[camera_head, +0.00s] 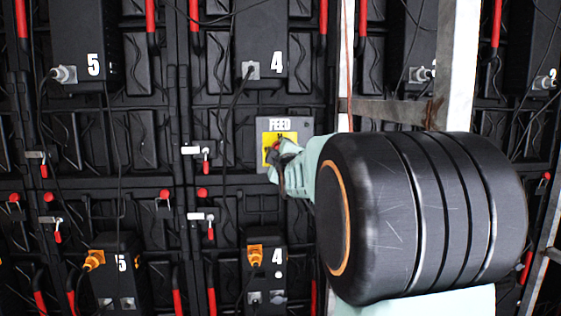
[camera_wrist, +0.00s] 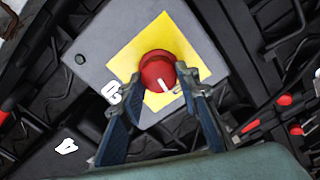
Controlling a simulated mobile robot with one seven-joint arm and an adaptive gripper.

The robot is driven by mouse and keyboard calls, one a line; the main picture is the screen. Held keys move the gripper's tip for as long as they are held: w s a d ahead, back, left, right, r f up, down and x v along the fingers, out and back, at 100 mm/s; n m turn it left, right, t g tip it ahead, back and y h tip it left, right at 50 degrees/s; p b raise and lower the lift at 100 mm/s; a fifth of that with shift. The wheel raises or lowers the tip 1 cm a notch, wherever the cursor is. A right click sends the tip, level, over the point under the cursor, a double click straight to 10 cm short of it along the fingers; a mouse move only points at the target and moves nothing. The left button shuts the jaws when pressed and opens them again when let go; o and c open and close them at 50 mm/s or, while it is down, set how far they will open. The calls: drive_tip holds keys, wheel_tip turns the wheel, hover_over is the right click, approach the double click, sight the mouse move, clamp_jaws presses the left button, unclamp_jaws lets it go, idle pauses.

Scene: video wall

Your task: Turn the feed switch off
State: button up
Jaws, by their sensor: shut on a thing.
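In the head view the grey box (camera_head: 308,127) is labelled FEED, and the knob is mostly hidden by my gripper (camera_head: 276,158). In the wrist view my gripper (camera_wrist: 157,86) has one finger on each side of the knob, shut on it.
Black wall panels with red handles surround the box. Numbered black units marked 4 (camera_head: 262,45) and 5 (camera_head: 85,50) hang nearby with cables. A cable (camera_head: 232,125) runs down left of the box. A pale metal post (camera_head: 458,60) stands to the right.

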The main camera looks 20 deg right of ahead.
drive_tip(key=shift+f+n+b, duration=0.1)
drive_tip(key=shift+n+b, duration=0.45)
drive_tip(key=shift+n, duration=0.35)
drive_tip(key=o, duration=1.2)
drive_tip(key=shift+c, duration=0.2)
drive_tip(key=shift+s, duration=0.1)
drive_tip(key=v, duration=0.7)
drive_tip(key=shift+s, duration=0.15)
